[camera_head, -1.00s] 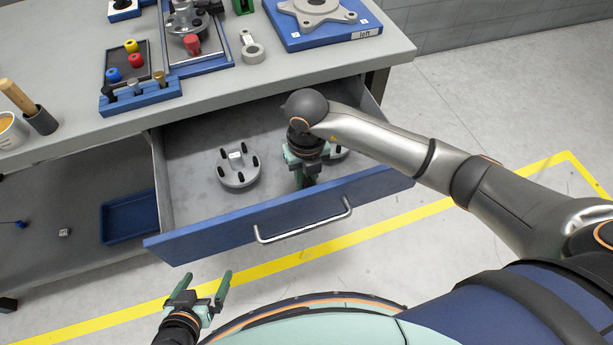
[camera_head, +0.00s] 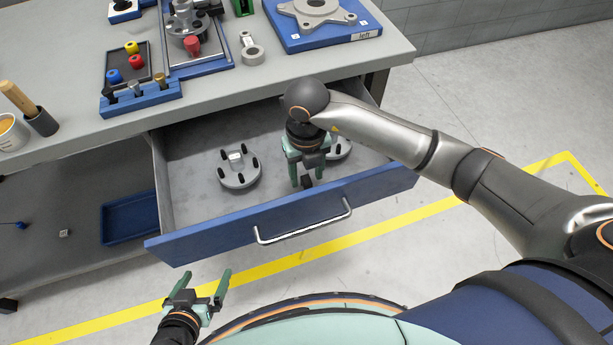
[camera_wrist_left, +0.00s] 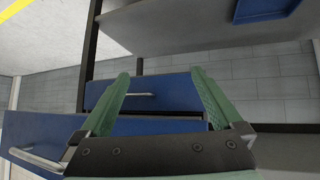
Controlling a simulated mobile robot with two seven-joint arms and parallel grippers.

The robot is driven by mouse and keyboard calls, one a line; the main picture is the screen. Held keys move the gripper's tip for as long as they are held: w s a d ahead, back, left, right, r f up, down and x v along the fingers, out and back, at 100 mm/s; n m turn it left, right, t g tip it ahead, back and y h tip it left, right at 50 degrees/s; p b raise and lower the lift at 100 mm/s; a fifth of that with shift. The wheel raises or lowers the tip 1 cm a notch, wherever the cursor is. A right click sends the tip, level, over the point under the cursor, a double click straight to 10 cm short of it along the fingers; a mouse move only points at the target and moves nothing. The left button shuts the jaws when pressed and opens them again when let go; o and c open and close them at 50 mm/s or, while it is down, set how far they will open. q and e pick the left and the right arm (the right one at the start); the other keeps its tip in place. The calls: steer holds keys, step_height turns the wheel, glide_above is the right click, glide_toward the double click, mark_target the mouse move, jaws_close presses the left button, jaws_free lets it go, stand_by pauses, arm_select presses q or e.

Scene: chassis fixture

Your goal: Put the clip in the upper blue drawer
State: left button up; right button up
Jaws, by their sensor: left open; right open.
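The upper blue drawer (camera_head: 215,228) is pulled out under the bench, and its blue front with a bar handle also shows in the left wrist view (camera_wrist_left: 30,132). A small dark piece, apparently the clip (camera_head: 306,182), is in the drawer close behind the front panel. My right gripper (camera_head: 307,173) is open over it, fingers pointing down; whether they touch it I cannot tell. My left gripper (camera_head: 204,284) is open and empty in front of the drawer, low down. Its spread fingers fill the left wrist view (camera_wrist_left: 158,85).
In the drawer lie a grey round part with black pegs (camera_head: 239,170) and a similar one (camera_head: 340,149) partly behind my right gripper. A closed blue drawer (camera_wrist_left: 170,92) shows in the left wrist view. A blue tray (camera_head: 128,217) is on the lower shelf. The benchtop above holds several fixtures.

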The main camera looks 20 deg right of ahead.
mark_target(307, 180)
step_height(307, 180, up, 9)
steer(key=shift+r, duration=0.2)
stand_by(0.4)
